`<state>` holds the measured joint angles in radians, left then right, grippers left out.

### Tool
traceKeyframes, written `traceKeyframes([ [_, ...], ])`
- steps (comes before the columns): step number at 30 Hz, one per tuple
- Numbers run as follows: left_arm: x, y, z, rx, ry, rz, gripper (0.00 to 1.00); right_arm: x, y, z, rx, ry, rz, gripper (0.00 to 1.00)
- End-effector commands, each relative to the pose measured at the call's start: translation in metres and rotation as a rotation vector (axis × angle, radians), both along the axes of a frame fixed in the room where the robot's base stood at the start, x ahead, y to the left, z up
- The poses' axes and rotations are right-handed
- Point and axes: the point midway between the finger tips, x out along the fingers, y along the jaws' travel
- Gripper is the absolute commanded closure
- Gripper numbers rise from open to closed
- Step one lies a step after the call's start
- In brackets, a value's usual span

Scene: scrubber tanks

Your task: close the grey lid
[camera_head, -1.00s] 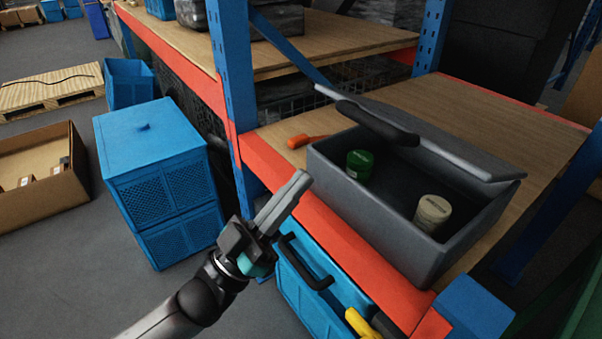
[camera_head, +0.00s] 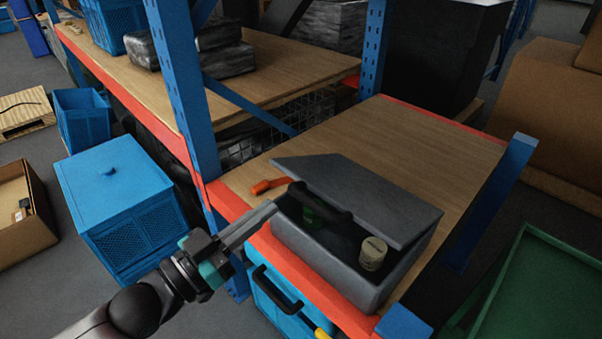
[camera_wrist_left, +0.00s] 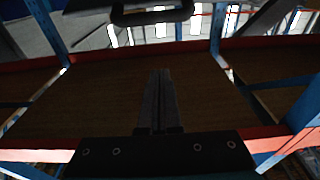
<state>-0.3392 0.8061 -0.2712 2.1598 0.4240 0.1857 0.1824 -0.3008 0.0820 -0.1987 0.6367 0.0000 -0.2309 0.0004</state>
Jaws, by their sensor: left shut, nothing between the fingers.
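The grey lid (camera_head: 365,195) of the grey box (camera_head: 335,265) is part open, tilted up above the box's opening. Its black handle (camera_head: 322,204) is on the lid's near side. A black handle (camera_wrist_left: 152,14) shows at the top of the left wrist view. Under the lid, a green jar (camera_head: 312,217) and a cream jar (camera_head: 372,253) show inside the box. My left gripper (camera_head: 272,208) is shut and empty, its tips by the box's left corner, left of the handle; I cannot tell if they touch. In the wrist view its fingers (camera_wrist_left: 160,75) are together. My right gripper is out of view.
The box stands on a wooden shelf (camera_head: 405,135) with an orange front beam. An orange-handled item (camera_head: 270,186) lies left of the box. A blue rack post (camera_head: 185,90) rises left. Blue crates (camera_head: 125,215) stand on the floor at left, and a green container (camera_head: 540,290) is at right.

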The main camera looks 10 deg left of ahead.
Motion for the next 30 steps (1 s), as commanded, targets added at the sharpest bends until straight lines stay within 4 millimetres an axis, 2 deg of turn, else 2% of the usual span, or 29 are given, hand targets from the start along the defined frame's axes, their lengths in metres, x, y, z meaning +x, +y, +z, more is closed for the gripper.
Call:
traceKeyframes([
  [2, -0.001, 0.0, 0.005, 0.011, 0.014, -0.002, 1.0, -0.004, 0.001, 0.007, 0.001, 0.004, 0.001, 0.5],
  [11, 0.011, -0.007, 0.005, 0.015, 0.02, -0.001, 1.0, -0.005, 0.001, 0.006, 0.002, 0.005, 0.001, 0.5],
  [30, 0.077, -0.055, 0.014, 0.014, 0.017, -0.001, 1.0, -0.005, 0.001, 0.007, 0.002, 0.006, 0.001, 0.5],
])
